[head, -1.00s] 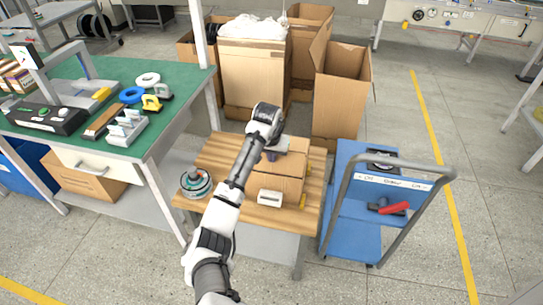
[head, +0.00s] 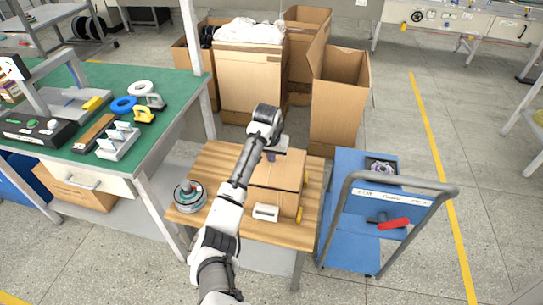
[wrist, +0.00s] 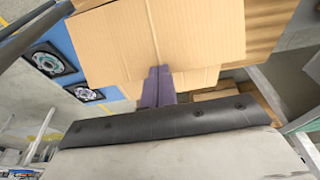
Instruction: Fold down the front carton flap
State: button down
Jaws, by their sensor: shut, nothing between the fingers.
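The cardboard carton (head: 274,199) stands on a small wooden table (head: 220,160). My gripper (head: 270,156) is over its top, toward the back left, and hides part of the flaps. In the wrist view my gripper's dark purple fingers (wrist: 157,85) are together and empty. Their tips meet the edge of a broad cardboard panel (wrist: 160,40); whether they press on it I cannot tell. The carton's top looks mostly covered in the head view. Which panel is the front flap is unclear in the wrist view.
A white device (head: 265,212) sits against the carton's front, with a yellow object (head: 299,214) beside it. A round motor-like part (head: 188,195) is at the table's left. A blue cart (head: 345,235) stands close on the right, and tall open cartons (head: 338,105) stand behind.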

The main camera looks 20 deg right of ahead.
aim_at(271, 165)
jog(key=shift+w+d, duration=0.1)
jog(key=shift+f, duration=0.1)
dwell(0.3)
jog(key=shift+f+b, duration=0.95)
jog(key=shift+f, duration=1.5)
notch_tip(271, 165, up, 6)
jog(key=p, duration=0.5)
jog(key=shift+r, duration=1.55)
